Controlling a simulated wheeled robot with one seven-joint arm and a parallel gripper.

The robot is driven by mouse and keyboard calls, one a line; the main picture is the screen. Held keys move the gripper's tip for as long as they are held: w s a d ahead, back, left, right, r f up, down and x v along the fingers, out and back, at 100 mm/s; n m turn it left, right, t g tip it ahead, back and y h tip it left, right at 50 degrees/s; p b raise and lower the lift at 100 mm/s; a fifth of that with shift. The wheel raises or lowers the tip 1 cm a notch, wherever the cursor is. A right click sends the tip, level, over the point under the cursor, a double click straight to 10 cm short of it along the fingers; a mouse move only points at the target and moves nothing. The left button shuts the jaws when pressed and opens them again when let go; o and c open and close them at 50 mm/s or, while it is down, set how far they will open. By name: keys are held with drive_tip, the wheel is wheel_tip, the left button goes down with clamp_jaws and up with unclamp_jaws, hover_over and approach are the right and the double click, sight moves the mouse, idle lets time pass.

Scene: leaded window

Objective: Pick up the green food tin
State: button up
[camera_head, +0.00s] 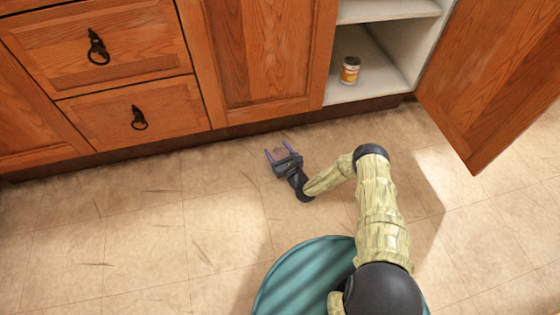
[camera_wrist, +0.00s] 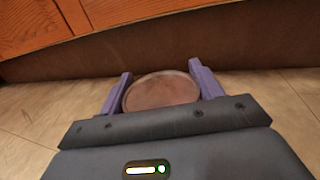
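A round tin with a flat pinkish-brown top and a pale rim (camera_wrist: 162,90) sits between the two purple fingers of my gripper (camera_wrist: 160,92) in the wrist view. It fills the gap, and its sides meet both fingers. In the head view my gripper (camera_head: 280,154) is low in front of the cabinets, with the tin (camera_head: 278,153) as a small brownish patch between the fingers. The tin's side is hidden, and I see no green on it. I cannot tell whether it touches the floor.
An open cabinet (camera_head: 375,92) at the upper right holds a small jar with an orange label (camera_head: 350,72). Its door (camera_head: 490,80) swings out over the floor at right. Wooden drawers (camera_head: 95,50) and a dark base run behind my gripper. The tiled floor (camera_head: 130,225) at left is clear.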

drive_tip(key=c, duration=0.4)
wheel_tip(320, 180, up, 10)
drive_tip(key=p, duration=0.7)
drive_tip(key=shift+r, duration=0.1)
